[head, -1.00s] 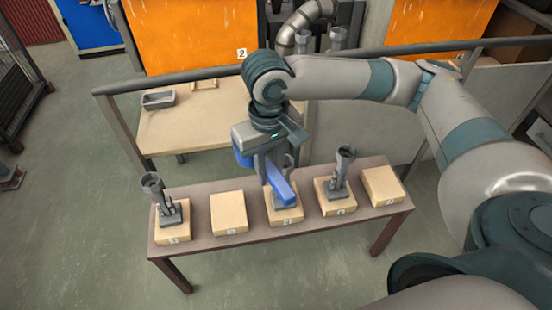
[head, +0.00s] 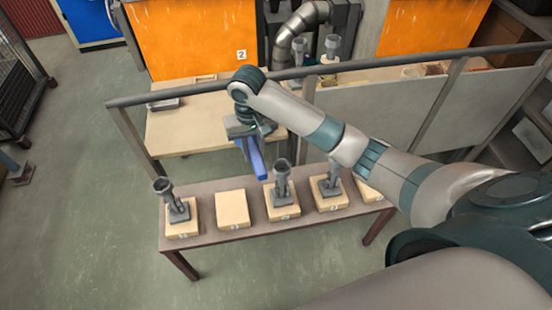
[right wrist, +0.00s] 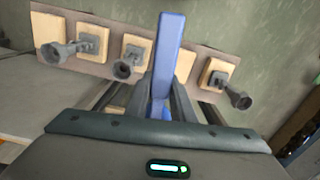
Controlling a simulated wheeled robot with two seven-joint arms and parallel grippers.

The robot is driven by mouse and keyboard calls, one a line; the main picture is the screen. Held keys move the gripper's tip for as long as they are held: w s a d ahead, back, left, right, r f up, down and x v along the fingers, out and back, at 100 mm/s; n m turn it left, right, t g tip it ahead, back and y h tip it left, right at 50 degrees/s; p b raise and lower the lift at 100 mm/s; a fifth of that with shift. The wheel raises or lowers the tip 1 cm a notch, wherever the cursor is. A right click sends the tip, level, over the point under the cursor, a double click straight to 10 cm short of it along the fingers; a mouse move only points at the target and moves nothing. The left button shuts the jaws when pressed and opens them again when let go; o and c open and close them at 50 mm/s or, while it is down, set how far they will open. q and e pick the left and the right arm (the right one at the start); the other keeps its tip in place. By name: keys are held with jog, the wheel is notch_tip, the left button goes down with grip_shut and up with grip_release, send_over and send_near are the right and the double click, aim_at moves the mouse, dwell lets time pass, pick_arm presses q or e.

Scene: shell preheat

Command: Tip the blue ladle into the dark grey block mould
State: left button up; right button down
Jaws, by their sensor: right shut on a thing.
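My right gripper (head: 252,136) is shut on the blue ladle (head: 256,158), which hangs below it above the gap between the front bench and the back table. In the right wrist view the ladle (right wrist: 168,58) stands up between the two fingers. What is in its bowl cannot be seen. A dark grey open box, which looks like the block mould (head: 164,104), lies on the back table, left of and beyond the gripper. The rail partly hides it. My left gripper is not in view.
The front bench (head: 205,234) carries several tan blocks, some with upright grey funnel-topped pieces (head: 282,180). A metal rail (head: 190,92) runs between me and the back table (head: 185,132). A light shallow tray (head: 206,78) lies near the mould.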

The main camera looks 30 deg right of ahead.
pick_arm(q)
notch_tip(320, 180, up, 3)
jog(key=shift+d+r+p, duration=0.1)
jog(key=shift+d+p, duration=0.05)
jog(key=shift+p, duration=1.05)
pick_arm(e)
jog(key=s+d+f+m, duration=0.1)
jog(key=s+d+f, duration=0.3)
jog(key=f, duration=0.1)
jog(key=shift+s+d, duration=0.25)
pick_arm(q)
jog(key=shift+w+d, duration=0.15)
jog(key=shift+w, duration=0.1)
pick_arm(e)
jog(key=shift+f, duration=0.25)
